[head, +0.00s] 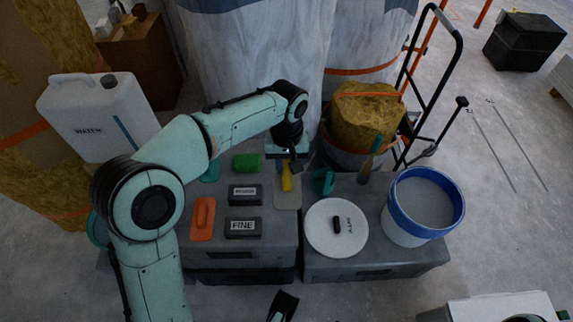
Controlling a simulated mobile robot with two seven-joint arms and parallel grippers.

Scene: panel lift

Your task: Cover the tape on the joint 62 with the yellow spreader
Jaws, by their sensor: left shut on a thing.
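My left gripper (287,162) is over the back of the left grey case, shut on the yellow spreader (286,180). The spreader's yellow part points down from the fingers, in front of a beige-grey flat plate (287,199); I cannot tell whether the two touch. The fingers are partly hidden by the wrist. A dark forked part at the bottom edge may be my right gripper (283,304); its jaws cannot be made out. No joint marked 62 and no tape on it can be made out in the head view.
The left case (265,260) holds an orange float (203,218), two dark blocks and a green roll (246,162). The right case (375,271) holds a white lid (322,242) and a blue-rimmed bucket (405,238). A water canister (97,117) and black trolley (446,90) stand nearby.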

